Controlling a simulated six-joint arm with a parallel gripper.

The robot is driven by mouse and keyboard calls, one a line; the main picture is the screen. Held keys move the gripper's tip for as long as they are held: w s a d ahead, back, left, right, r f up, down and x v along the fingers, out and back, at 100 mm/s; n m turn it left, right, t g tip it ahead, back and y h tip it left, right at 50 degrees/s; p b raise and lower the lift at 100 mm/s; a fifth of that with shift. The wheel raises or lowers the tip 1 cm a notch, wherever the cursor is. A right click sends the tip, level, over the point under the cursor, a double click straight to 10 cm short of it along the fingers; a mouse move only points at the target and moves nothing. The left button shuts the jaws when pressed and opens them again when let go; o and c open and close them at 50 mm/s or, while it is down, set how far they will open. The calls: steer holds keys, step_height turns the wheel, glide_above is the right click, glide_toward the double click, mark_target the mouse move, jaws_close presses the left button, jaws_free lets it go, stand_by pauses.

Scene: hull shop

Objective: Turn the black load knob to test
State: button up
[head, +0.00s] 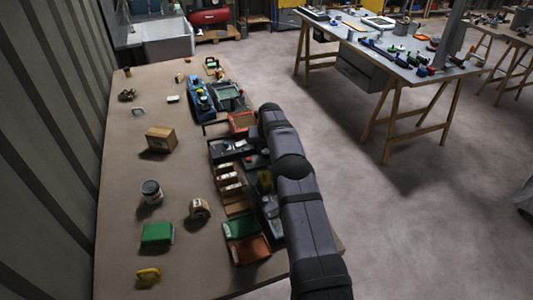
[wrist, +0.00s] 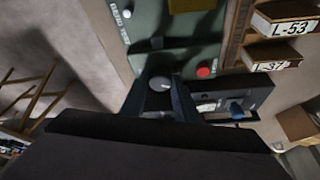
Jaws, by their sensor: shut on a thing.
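The black load knob (wrist: 160,83) is a small dark round knob with a pale pointer mark, low on a grey-green panel (wrist: 143,22) in the wrist view. My gripper (wrist: 160,98) has its two dark fingers on either side of it and is shut on it. The white lettering on the panel is too blurred to read surely. A red button (wrist: 204,72) sits to the right of the knob. In the head view my arm hides the gripper and the knob; part of the panel (head: 268,207) shows beside the arm.
Label trays L-53 (wrist: 288,25) and L-37 (wrist: 272,62) stand right of the panel. A dark unit with a blue knob (wrist: 236,108) lies close to my gripper. In the head view, green (head: 240,226) and orange (head: 250,250) bins stand nearby. The bench's left side has open gaps.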

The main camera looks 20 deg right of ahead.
mark_target(266, 152)
steer(key=shift+w+a+r+m+h, duration=0.1)
steer(key=shift+m+h, duration=0.2)
steer(key=shift+m, duration=0.4)
steer(key=shift+a+m+h, duration=0.1)
steer(key=shift+m+h, duration=0.2)
steer(key=shift+m, duration=0.4)
steer(key=shift+m+g+p, duration=0.3)
steer(key=shift+m+p, duration=0.45)
steer(key=shift+m, duration=0.05)
steer(key=o, duration=1.1)
steer(key=shift+c, duration=0.2)
steer(key=shift+r+p, duration=0.15)
steer(key=shift+p, duration=0.4)
steer(key=r+p, duration=0.1)
steer(key=p, duration=0.3)
steer(key=shift+s+r+h, duration=0.1)
steer(key=shift+s+h, duration=0.1)
steer(key=shift+h, duration=0.1)
steer(key=p, duration=0.2)
steer(key=r+p, duration=0.1)
steer(key=p, duration=0.1)
steer(key=shift+s+a+r, duration=0.1)
steer(key=shift+s+a, duration=0.15)
steer(key=shift+s, duration=0.05)
steer(key=shift+b+v, duration=0.3)
steer(key=shift+v, duration=1.8)
